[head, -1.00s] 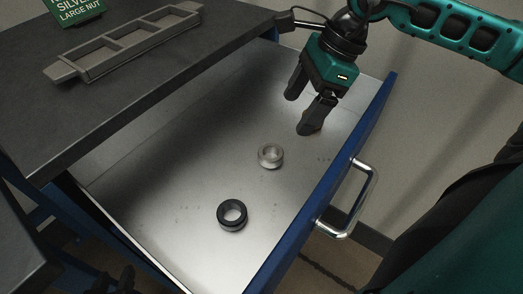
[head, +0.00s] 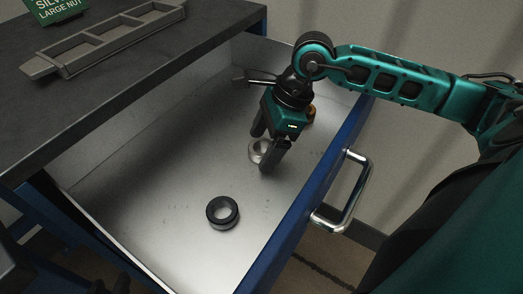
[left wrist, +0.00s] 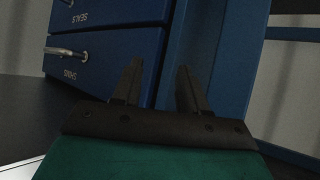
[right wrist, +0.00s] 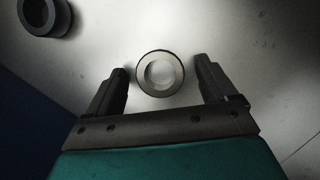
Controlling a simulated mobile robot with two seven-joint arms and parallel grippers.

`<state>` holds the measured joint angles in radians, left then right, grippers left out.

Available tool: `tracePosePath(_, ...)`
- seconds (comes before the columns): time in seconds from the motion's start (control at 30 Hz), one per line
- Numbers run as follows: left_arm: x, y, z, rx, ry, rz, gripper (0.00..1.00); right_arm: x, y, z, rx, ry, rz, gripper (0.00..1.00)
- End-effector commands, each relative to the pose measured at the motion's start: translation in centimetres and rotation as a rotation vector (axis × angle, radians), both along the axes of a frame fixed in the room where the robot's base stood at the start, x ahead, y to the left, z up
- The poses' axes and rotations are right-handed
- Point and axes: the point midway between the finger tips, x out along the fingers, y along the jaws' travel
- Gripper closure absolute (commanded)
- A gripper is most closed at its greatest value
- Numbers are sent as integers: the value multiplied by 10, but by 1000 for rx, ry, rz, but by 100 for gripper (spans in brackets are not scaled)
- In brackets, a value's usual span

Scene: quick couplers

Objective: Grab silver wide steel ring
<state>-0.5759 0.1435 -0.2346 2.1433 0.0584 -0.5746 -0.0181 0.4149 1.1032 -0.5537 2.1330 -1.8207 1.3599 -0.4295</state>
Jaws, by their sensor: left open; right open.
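The silver wide steel ring (head: 253,153) lies flat on the drawer floor, partly hidden by my right gripper in the head view. My right gripper (head: 262,152) points down over it, with its fingers on either side. In the right wrist view the ring (right wrist: 141,76) sits between and slightly beyond the open fingertips (right wrist: 163,75), with a gap on both sides. My right gripper is open and empty. My left gripper (left wrist: 160,75) shows in the left wrist view, open and empty, facing blue drawer fronts.
A black ring (head: 213,222) lies nearer in the open drawer (head: 165,185). A brass-coloured thing (head: 311,115) is partly hidden behind my right gripper. The drawer's blue front wall (head: 318,175) has a metal handle (head: 357,190). A grey divided tray (head: 105,45) sits on the dark worktop.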

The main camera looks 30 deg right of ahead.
Motion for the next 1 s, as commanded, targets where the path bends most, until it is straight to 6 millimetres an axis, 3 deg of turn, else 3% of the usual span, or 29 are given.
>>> tracePosePath(0.17, 1, -1, 2, -3, -3, 1, 57, 0, 0, 0, 0, 0, -1, 16)
tracePosePath(0.83, 2, 1, 2, -3, -7, 6, 57, 0, 0, 1, 0, 0, 0, 80)
tracePosePath(1.0, 2, 1, 2, -3, -7, 6, 57, 0, 0, 1, 1, -1, 0, 80)
